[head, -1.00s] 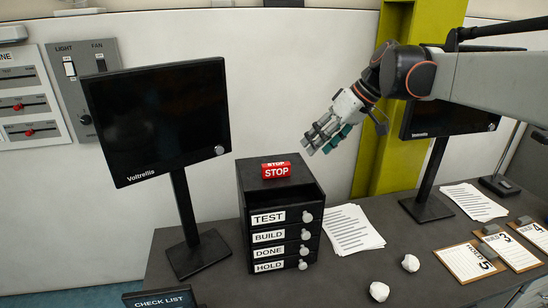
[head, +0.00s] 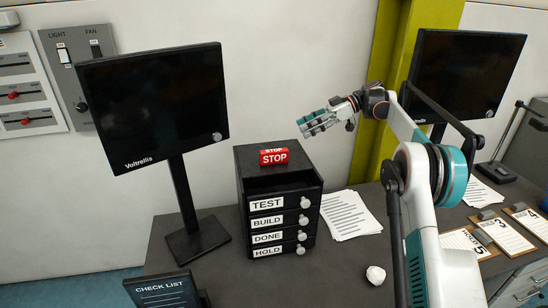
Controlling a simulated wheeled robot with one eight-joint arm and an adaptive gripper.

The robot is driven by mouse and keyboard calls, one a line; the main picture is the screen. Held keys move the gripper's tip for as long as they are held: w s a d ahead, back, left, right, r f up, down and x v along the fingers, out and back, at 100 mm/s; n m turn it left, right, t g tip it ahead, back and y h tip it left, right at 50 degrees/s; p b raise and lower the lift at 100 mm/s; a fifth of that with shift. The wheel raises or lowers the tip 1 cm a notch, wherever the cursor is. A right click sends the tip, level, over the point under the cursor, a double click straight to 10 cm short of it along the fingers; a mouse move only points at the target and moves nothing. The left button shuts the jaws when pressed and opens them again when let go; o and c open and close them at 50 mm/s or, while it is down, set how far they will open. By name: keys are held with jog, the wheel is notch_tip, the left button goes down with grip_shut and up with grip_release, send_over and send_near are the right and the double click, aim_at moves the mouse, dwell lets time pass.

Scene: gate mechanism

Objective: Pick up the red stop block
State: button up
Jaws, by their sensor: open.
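The red stop block (head: 274,157), with white STOP lettering, sits on top of the black drawer cabinet (head: 247,158), toward its back edge. My gripper (head: 314,124) is open and empty, in the air above and to the right of the block, with its fingers pointing left. A clear gap shows between the fingers and the block. The cabinet has an open slot at the top and labelled drawers TEST, BUILD, DONE and HOLD below, each with a round knob.
A black monitor (head: 155,105) on a stand is left of the cabinet; another monitor (head: 462,80) stands at the right behind my arm. Papers (head: 350,216), a crumpled ball (head: 376,275) and clipboards (head: 505,235) lie on the dark desk. A checklist sign (head: 165,290) is at the front.

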aim_at(279, 150)
jog(key=f, duration=0.1)
jog(key=f+n, duration=0.1)
jog(key=d+f+n+g+y, duration=0.1)
jog(key=shift+w+d+f, duration=0.1)
jog(key=shift+w+f, duration=0.2)
jog(key=shift+f, duration=0.05)
jog(key=shift+f+n, duration=0.4)
jog(key=shift+n, duration=0.1)
jog(key=b+x, duration=0.3)
jog(key=x, duration=1)
jog(key=shift+s+a+b, duration=0.25)
jog(key=shift+a+b, duration=0.05)
jog(key=shift+b, duration=0.1)
grip_shut()
